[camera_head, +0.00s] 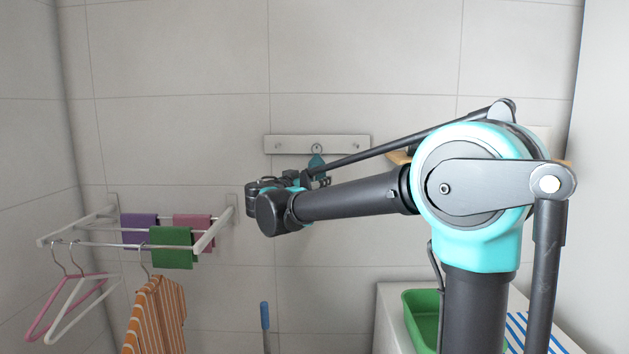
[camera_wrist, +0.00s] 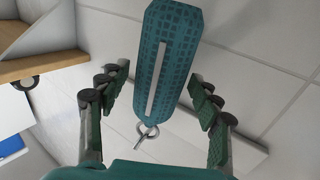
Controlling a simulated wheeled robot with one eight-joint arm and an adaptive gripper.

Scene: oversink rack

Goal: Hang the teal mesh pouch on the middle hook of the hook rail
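The teal mesh pouch (camera_head: 317,164) hangs below the middle of the pale hook rail (camera_head: 284,146) on the wall. Its metal ring (camera_head: 317,148) appears to be around the middle hook. In the wrist view the pouch (camera_wrist: 184,35) has a pale stripe, and its ring (camera_wrist: 147,131) shows at the hook pin. My gripper (camera_wrist: 162,95) is open, with a finger on each side of the pouch and visible gaps between. In the head view my gripper (camera_head: 320,181) is just below the rail, partly hidden by my arm.
A white drying rack (camera_head: 75,233) with purple, green and pink cloths is at left, with hangers and an orange striped cloth (camera_head: 157,315) below. A wooden shelf (camera_wrist: 40,66) is near my gripper. A green basin (camera_head: 420,318) stands at lower right. Wall left of the rail is clear.

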